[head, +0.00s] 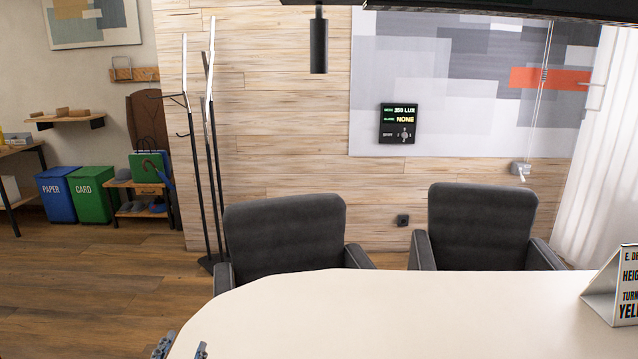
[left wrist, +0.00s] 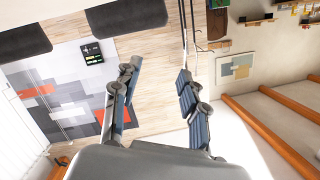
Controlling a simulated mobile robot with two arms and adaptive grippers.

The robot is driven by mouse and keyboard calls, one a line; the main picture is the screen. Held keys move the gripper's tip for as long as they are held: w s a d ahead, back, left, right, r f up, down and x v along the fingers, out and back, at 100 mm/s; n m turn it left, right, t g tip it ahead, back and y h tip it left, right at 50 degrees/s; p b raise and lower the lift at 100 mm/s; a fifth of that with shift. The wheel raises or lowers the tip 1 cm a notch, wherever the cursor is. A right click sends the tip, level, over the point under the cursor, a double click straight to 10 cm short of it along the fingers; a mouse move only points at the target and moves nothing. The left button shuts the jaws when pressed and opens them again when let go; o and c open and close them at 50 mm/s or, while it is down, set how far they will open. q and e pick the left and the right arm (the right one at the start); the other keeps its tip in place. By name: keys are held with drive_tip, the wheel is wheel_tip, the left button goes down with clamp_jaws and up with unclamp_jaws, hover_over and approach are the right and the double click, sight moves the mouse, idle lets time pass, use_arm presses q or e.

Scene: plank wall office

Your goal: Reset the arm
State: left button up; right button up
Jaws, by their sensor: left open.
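My left gripper (head: 181,348) shows at the bottom edge of the head view, with only its two grey-blue fingertips visible at the left end of the white table (head: 420,310). In the left wrist view my left gripper (left wrist: 157,76) has its two fingers spread well apart, with nothing between them. That view is turned upside down, with the wall and chairs beyond the fingers. The rest of the left arm is hidden. My right gripper is not in either view.
Two dark chairs (head: 287,232) (head: 480,224) stand against the table's far side. A printed sign (head: 622,283) stands on the table at the right. The tabletop between is bare. A coat stand (head: 207,150) and blue and green bins (head: 90,194) stand farther back left, beyond open wooden floor.

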use_arm(q)
drive_tip(key=s+d+f+n+g+h, duration=0.15)
drive_tip(key=s+f+g, duration=0.45)
drive_tip(key=s+f, duration=0.6)
drive_tip(key=s+d+f+g+h, duration=0.1)
drive_tip(key=s+d+f+g, duration=0.1)
drive_tip(key=s+f+g, duration=0.9)
drive_tip(key=s+f+t+p, duration=0.1)
drive_tip(key=s+f+t, duration=0.1)
drive_tip(key=f, duration=0.9)
drive_tip(key=s+f+t+p, duration=0.1)
drive_tip(key=s+f+t, duration=0.1)
drive_tip(key=f, duration=0.9)
drive_tip(key=s+a+f+g+p, duration=0.1)
drive_tip(key=s+a+f+p, duration=0.1)
drive_tip(key=s+f, duration=1.2)
drive_tip(key=s+a, duration=0.1)
drive_tip(key=s, duration=0.1)
drive_tip(key=shift+s+a+f+g, duration=0.2)
drive_tip(key=shift+s+g, duration=0.1)
drive_tip(key=shift+s, duration=0.1)
